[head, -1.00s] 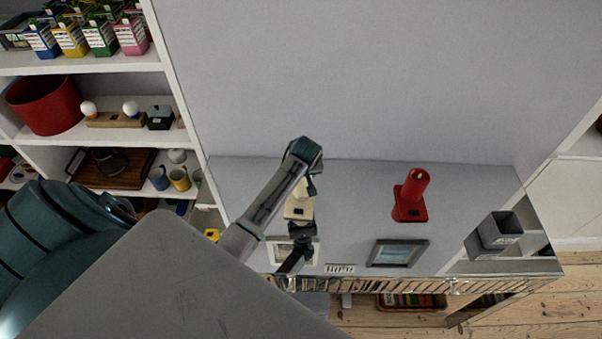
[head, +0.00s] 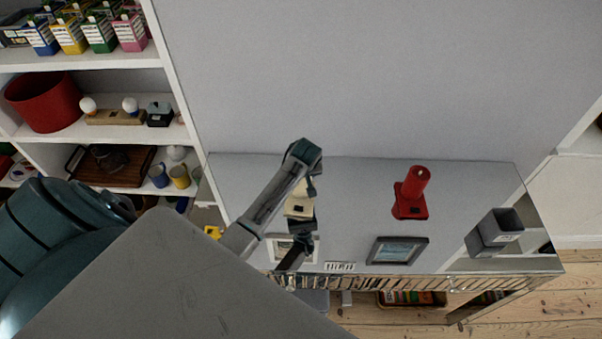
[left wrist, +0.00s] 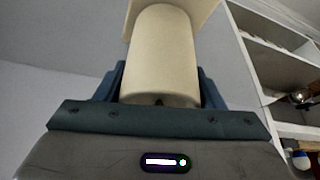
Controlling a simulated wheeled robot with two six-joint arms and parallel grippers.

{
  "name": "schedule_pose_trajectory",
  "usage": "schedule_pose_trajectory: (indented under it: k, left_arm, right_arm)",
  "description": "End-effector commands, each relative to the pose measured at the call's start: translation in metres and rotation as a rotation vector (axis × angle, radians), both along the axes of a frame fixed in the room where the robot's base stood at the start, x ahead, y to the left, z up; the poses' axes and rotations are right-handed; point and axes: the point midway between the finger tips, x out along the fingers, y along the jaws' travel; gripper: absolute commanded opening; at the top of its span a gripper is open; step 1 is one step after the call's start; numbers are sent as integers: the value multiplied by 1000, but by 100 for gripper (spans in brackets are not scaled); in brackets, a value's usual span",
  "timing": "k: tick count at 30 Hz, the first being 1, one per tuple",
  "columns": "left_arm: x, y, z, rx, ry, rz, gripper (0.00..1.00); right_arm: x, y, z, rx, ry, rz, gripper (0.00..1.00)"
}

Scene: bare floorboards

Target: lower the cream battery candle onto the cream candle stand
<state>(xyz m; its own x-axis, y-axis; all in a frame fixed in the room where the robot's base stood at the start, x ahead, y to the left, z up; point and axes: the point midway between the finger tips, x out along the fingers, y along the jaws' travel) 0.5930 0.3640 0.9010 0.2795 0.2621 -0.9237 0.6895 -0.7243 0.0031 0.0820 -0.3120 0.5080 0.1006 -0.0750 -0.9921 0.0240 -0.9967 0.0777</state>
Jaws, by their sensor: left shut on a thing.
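The cream battery candle (left wrist: 160,55) is a smooth cylinder between the fingers of my left gripper (left wrist: 160,92), filling the middle of the left wrist view. In the head view my left gripper (head: 309,186) is over the grey top towards its left end, and arm parts mostly hide the candle. The cream candle stand (head: 298,207) shows just below the gripper there, with a small dark square on it. A flat cream part of the stand (left wrist: 207,10) also shows beyond the candle's far end. I cannot tell whether candle and stand touch. My right gripper is not in view.
A pale frame (head: 283,248) lies close to my arm. Laden white shelves (head: 120,60) rise at left. The top's middle is clear.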

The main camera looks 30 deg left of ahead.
Motion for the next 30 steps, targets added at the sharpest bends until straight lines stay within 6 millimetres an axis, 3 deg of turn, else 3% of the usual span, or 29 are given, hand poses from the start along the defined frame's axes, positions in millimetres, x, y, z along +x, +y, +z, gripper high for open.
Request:
schedule_pose_trajectory:
  k: [10,11,15,25,30]
  left_arm:
    - [0,0,-7,0,0,0,35]
    - [0,0,-7,0,0,0,64]
    - [0,0,-7,0,0,0,88]
    - [-1,-1,-5,-1,-1,0,88]
    - [-5,-6,11,0,-3,-1,88]
  right_arm:
    - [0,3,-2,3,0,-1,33]
    - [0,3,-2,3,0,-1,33]
    - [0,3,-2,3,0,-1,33]
    - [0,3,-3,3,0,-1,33]
    - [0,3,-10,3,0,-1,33]
